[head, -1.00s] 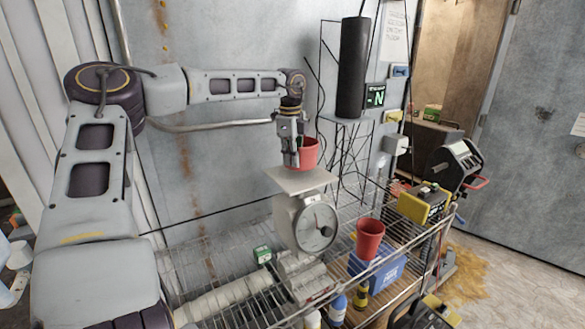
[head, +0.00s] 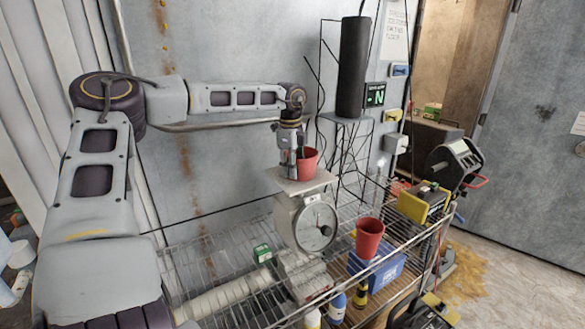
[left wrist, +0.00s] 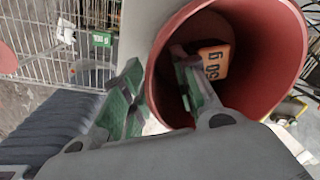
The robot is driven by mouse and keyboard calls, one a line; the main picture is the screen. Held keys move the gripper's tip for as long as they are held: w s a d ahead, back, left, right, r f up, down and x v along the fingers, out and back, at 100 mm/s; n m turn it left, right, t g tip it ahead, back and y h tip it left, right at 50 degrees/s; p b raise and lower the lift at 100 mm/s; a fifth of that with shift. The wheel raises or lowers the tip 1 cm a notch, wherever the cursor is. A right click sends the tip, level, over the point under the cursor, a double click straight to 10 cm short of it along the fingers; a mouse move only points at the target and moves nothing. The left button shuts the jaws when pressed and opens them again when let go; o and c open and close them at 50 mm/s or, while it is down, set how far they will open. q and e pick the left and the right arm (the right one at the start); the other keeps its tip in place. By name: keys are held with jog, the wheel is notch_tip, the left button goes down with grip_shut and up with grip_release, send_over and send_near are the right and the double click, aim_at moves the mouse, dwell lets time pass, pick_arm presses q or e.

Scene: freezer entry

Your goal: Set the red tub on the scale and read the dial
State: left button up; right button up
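The red tub (head: 307,162) stands upright on the pan (head: 318,184) of the scale (head: 290,222), as far as the head view shows. My left gripper (head: 289,163) is at the tub's left side, pointing down. In the left wrist view the tub (left wrist: 272,98) holds an orange block marked "50 g" (left wrist: 213,62). My left gripper (left wrist: 160,85) has one finger inside the tub and one outside; the fingers look spread, with a gap beside the wall. The scale's round dial (head: 316,227) faces forward; its reading is too small to tell. My right gripper is not in view.
A small green block (head: 262,253) lies left of the scale. A black cylinder (head: 352,68) and cables are behind the pan.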

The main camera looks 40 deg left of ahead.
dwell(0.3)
pick_arm(q)
notch_tip(320, 180, up, 12)
jog(key=b, duration=0.1)
jog(key=shift+s+d, duration=0.15)
jog(key=shift+s, duration=0.3)
dwell(1.0)
